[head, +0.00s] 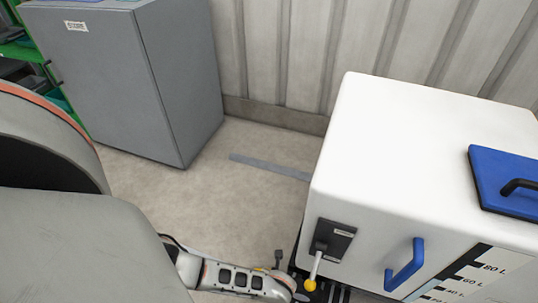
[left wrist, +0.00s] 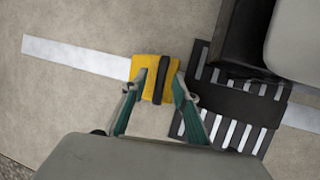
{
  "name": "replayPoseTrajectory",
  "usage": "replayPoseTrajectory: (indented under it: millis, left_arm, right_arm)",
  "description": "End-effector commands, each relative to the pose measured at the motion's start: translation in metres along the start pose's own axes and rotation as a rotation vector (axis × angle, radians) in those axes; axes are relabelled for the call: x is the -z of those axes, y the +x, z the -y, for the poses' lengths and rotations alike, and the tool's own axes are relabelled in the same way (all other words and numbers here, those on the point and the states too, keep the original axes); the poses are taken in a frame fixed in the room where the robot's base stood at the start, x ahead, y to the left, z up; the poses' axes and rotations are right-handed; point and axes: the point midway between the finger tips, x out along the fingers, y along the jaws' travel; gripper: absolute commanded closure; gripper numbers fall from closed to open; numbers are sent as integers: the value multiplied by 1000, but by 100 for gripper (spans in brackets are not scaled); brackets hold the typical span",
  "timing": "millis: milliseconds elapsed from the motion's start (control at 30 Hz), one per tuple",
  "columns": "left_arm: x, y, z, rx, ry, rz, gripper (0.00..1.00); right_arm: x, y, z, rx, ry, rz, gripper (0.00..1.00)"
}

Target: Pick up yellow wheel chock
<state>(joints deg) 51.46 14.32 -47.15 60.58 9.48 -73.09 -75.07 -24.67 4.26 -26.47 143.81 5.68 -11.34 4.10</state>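The yellow wheel chock (left wrist: 145,68) lies on the floor in the left wrist view, with a black band across it. My left gripper (left wrist: 160,85) is open, with its two green-padded fingers spread and their tips at the chock's near part. The left fingertip overlaps the chock's left side in the picture, and the right one is at its right edge. I cannot tell whether either finger touches it. In the head view the chock cannot be made out, and my left forearm reaches in low beside the white tank. My right gripper is in neither view.
A black ribbed plate (left wrist: 238,112) lies right of the chock, close to a black and grey body. A white tank (head: 420,130) with a yellow-knobbed lever (head: 311,284) stands at right. A grey cabinet (head: 110,80) stands at back left. Floor between them is mostly clear.

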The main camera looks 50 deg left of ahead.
Motion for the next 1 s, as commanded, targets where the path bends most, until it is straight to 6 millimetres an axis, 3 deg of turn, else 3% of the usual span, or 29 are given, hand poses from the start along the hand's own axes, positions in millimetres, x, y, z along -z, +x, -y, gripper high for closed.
replayPoseTrajectory:
  millis: [267,300,400,800,1000]
  left_arm:
    - [-3,3,1,2,-2,4,71]
    - [-3,3,1,2,-2,4,74]
    - [-3,2,1,2,-2,3,100]
    - [-3,2,1,2,-2,3,100]
    - [-11,-9,1,5,-4,8,100]
  right_arm:
    - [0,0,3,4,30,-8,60]
    - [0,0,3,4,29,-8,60]
    - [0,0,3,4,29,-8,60]
    - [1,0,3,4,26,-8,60]
    - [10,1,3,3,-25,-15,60]
